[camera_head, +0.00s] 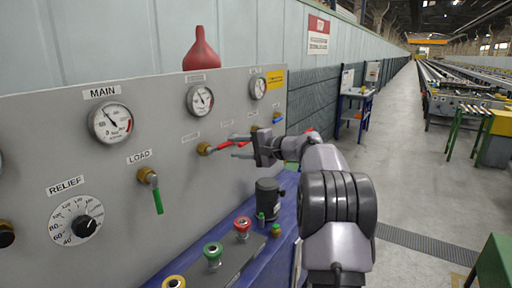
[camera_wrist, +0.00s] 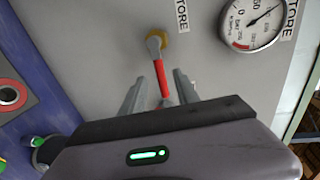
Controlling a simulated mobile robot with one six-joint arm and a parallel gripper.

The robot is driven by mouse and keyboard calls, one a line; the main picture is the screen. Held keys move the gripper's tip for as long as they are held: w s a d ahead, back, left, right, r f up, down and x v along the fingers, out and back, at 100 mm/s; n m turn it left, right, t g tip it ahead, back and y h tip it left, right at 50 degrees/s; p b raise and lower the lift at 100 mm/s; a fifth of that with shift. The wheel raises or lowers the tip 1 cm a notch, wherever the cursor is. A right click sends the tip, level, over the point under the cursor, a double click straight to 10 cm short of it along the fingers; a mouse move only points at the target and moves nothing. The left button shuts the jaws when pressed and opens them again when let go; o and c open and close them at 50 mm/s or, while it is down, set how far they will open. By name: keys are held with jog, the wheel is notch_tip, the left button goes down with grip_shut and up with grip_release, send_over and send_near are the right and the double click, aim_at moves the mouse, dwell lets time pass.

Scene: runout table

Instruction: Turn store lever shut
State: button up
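The store lever (camera_wrist: 161,78) has a red handle on a brass valve stem (camera_wrist: 156,40), next to a partly cut-off label reading "TORE" in the wrist view. In the head view the red handle (camera_head: 222,146) sticks out sideways from its brass fitting (camera_head: 204,149) on the grey panel. My gripper (camera_head: 238,150) is open, with its fingers pointing at the panel. In the wrist view the handle lies between the two fingers (camera_wrist: 158,88), with a gap visible on each side. The handle's near end is hidden by my gripper's body.
The panel (camera_head: 240,90) also carries a green load lever (camera_head: 157,200), a blue lever (camera_head: 278,119), gauges and a relief dial (camera_head: 85,226). Below are a dark cylinder (camera_head: 268,197) and coloured buttons on a blue bench. The aisle (camera_head: 410,170) at right is clear.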

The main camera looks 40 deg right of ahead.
jog(key=p+v, duration=0.1)
jog(key=v, duration=0.9)
jog(key=shift+s, duration=0.25)
jog(key=shift+r, duration=0.1)
jog(key=s+a+f+n+g, duration=0.1)
jog(key=s+a+n+g, duration=0.2)
jog(key=a, duration=1.1)
jog(key=s+a+f+n+g, duration=0.1)
jog(key=s+a+g, duration=0.3)
jog(key=a, duration=0.9)
jog(key=s+a+f+n+g+h, duration=0.1)
jog(key=s+a+f, duration=0.4)
jog(key=s, duration=0.7)
jog(key=s+a+f+n+g+h, duration=0.1)
jog(key=s+a+f+n, duration=0.3)
jog(key=s, duration=0.8)
jog(key=shift+s+a+f+n+h, duration=0.2)
jog(key=shift+a+f+n+h, duration=0.1)
jog(key=shift+a+f+h, duration=0.5)
